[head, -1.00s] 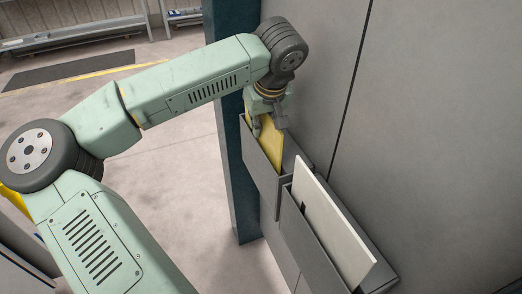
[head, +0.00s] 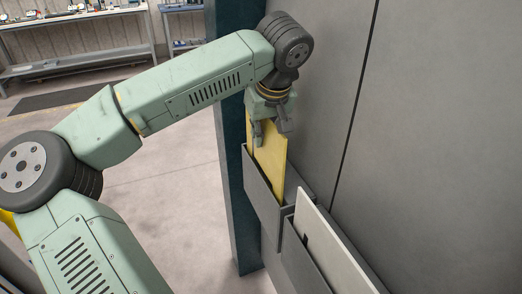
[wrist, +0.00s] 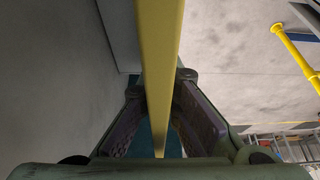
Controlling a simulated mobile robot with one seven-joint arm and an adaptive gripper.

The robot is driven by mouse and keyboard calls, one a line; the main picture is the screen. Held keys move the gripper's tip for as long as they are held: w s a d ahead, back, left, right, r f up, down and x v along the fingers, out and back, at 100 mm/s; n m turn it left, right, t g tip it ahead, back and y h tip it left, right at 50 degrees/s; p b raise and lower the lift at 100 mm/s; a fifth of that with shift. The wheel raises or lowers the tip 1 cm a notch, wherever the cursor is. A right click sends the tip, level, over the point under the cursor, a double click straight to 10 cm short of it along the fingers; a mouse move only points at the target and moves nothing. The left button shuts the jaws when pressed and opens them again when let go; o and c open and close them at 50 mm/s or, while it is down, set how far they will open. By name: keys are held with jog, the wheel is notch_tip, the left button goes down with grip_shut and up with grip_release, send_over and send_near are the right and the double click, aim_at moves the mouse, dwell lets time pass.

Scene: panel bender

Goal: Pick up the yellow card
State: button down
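The yellow card (head: 270,158) stands upright in the grey wall pocket (head: 262,192) in the head view. Its lower part is hidden behind the pocket's front wall. My gripper (head: 268,138) points down over the pocket, with its fingers on either side of the card's upper part. In the wrist view the card (wrist: 158,70) shows edge-on as a yellow strip running between the fingers of my gripper (wrist: 160,108). Both fingers are closed in against it.
A second grey pocket (head: 306,262) holding a white panel (head: 326,250) sits just below and right. A large grey panel wall (head: 440,150) rises close on the right. A dark teal post (head: 236,200) stands left of the pockets. Benches (head: 80,62) stand at the back; the floor between is open.

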notch_tip(320, 180, up, 22)
jog(key=p, duration=0.3)
jog(key=shift+r, duration=0.25)
